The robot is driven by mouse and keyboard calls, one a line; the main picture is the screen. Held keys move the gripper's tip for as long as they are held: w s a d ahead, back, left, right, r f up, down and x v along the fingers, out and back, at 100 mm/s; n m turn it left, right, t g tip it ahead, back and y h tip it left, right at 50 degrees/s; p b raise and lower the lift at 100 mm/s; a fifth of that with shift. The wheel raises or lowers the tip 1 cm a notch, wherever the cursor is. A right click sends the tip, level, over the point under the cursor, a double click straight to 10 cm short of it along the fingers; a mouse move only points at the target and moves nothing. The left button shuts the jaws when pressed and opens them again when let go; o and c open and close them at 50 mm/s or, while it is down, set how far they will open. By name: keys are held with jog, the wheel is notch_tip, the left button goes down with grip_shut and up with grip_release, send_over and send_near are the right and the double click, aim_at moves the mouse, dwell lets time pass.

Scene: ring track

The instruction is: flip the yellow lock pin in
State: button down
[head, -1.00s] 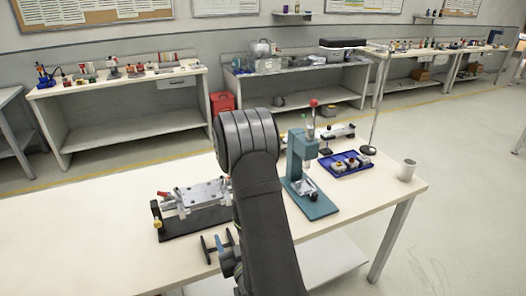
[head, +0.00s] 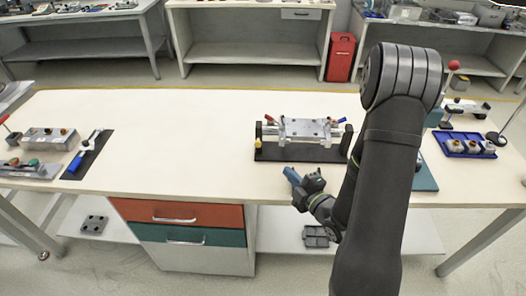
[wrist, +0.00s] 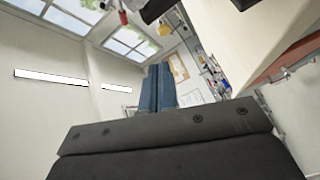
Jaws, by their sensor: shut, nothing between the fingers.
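The yellow lock pin (head: 258,144) shows as a small yellow piece at the left end of a silver fixture (head: 305,130) on a black base plate (head: 290,152). A small yellow piece (wrist: 165,28) near the top of the wrist view may be the same pin. My gripper (head: 290,174) is in front of the fixture, at the table's front edge, to the right of the pin and apart from it. Its blue fingers are together and empty, as the wrist view (wrist: 159,88) also shows.
The fixture carries a red handle (head: 269,118) and a blue one (head: 340,121). A blue tray (head: 467,146) lies at the right. A blue-handled tool on a black mat (head: 88,155) lies at the left. The table between mat and fixture is clear.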

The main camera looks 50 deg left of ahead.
jog(key=n+g, duration=0.1)
jog(key=n, duration=0.1)
jog(key=s+n+g, duration=0.1)
jog(key=n, duration=0.2)
jog(key=shift+s+a+n+g, duration=0.2)
jog(key=shift+s+n+g, duration=0.2)
send_near(258, 141)
jog(key=s+a+f, duration=0.1)
jog(key=s+a, duration=0.2)
jog(key=s, duration=0.2)
jog(key=shift+w+a+f, duration=0.15)
jog(key=shift+w+a, duration=1.4)
jog(key=shift+w, duration=0.2)
